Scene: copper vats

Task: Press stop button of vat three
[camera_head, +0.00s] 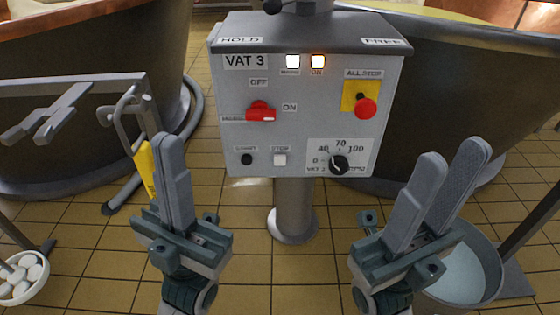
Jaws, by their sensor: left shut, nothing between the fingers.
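The grey control box (225,88) labelled VAT 3 stands on a post ahead of me. Its white button (280,159) sits low on the panel, under a label that appears to read STOP. A dark button (246,159) under a label that looks like START is to its left. A red rotary switch (260,112) points toward ON. My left gripper (168,140) is shut and empty, to the left of the box and in front of it. My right gripper (452,157) is open and empty, to the right of the box. Neither gripper appears to touch the panel.
A red ALL STOP knob (365,107) on a yellow plate and a black dial (339,164) share the panel. Large vats (440,110) flank the box. Tiled floor is open between.

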